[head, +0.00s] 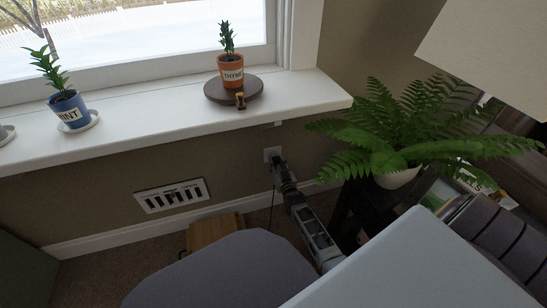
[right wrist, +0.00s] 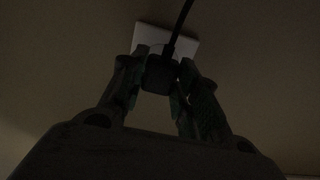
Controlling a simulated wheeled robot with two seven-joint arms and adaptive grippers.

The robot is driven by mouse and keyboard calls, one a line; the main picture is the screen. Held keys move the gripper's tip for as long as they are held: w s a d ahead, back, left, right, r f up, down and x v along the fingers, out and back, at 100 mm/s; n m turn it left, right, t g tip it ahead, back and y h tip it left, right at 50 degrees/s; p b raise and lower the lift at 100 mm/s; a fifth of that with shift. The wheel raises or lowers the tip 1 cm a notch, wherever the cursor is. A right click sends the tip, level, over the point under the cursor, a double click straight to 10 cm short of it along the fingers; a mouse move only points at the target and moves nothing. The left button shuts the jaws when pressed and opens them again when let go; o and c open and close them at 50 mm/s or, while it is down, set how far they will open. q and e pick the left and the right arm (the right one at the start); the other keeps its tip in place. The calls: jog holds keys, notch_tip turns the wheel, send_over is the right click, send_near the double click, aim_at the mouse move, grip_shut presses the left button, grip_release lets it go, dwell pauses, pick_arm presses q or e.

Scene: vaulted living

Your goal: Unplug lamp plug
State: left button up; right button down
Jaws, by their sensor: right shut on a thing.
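The white wall outlet (head: 272,153) is on the wall under the window sill, and it also shows in the dark right wrist view (right wrist: 151,36). My right gripper (head: 278,166) reaches to it from below right. In the right wrist view my right gripper (right wrist: 160,82) is shut on the black lamp plug (right wrist: 159,74), one finger on each side. The plug's black cord (right wrist: 181,22) runs up past the outlet in that view. The plug is at the outlet's face; I cannot tell how far it is in. My left gripper is not in view.
A white sill (head: 170,118) with potted herbs juts out above the outlet. A wall vent (head: 172,196) is to the left and a wooden box (head: 212,232) below. A fern (head: 400,140) stands close on the right. A grey seat (head: 225,272) fills the front.

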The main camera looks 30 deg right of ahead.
aim_at(276, 162)
jog(key=shift+p+v, duration=1.05)
jog(key=shift+v, duration=0.6)
jog(key=c, duration=1)
grip_release()
jog(key=shift+s, duration=0.1)
jog(key=shift+v, duration=5.95)
